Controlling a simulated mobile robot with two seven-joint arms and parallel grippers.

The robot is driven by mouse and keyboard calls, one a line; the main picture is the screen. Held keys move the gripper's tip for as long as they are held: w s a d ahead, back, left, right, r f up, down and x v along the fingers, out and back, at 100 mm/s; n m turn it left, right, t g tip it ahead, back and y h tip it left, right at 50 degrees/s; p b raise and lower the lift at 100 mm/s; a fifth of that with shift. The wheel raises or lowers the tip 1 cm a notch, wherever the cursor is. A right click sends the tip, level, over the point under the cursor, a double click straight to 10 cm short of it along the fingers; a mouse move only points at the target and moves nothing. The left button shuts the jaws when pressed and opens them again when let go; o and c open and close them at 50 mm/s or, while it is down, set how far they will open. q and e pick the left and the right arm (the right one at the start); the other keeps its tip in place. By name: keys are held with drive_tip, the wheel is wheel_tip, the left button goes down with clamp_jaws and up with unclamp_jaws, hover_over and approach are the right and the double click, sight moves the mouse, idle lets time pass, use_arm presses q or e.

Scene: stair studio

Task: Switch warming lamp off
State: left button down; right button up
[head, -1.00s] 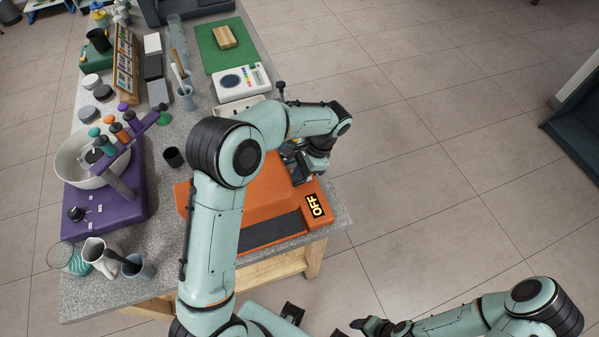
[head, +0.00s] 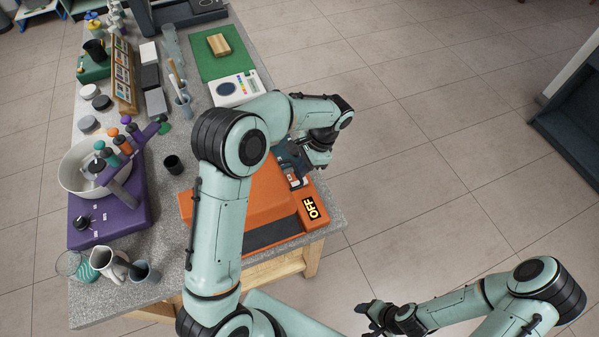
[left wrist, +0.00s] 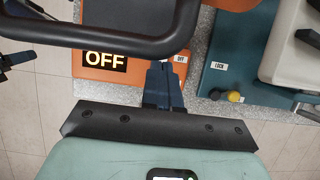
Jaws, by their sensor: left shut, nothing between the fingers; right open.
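An orange unit (head: 263,191), which I take to be the warming lamp, sits at the table's near right corner. Its lit sign (head: 310,208) reads OFF; this sign also shows in the left wrist view (left wrist: 105,61). A small OFF label (left wrist: 180,58) lies on the orange face right beside my left fingertips. My left gripper (left wrist: 160,70) is shut and empty, its dark fingers over that orange face. They hide any switch under them, and I cannot tell whether they touch. My right gripper (head: 372,312) is open, low at the bottom right, away from the table.
A black curved bar (left wrist: 110,38) crosses the left wrist view close to my fingers. A blue unit (left wrist: 238,60) with a LOCK label stands to the right. A purple stand (head: 130,205), white bowl (head: 75,180) and dark cup (head: 173,164) are left of my arm.

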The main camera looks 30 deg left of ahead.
sight(305, 181)
use_arm(q)
wheel_tip(305, 181, up, 10)
drive_tip(key=w, duration=0.1)
drive_tip(key=shift+d, duration=0.3)
use_arm(e)
drive_tip(key=shift+w+r, duration=0.7)
drive_tip(key=shift+w, duration=0.3)
drive_tip(key=shift+s, duration=0.1)
use_arm(q)
drive_tip(key=shift+f, duration=0.15)
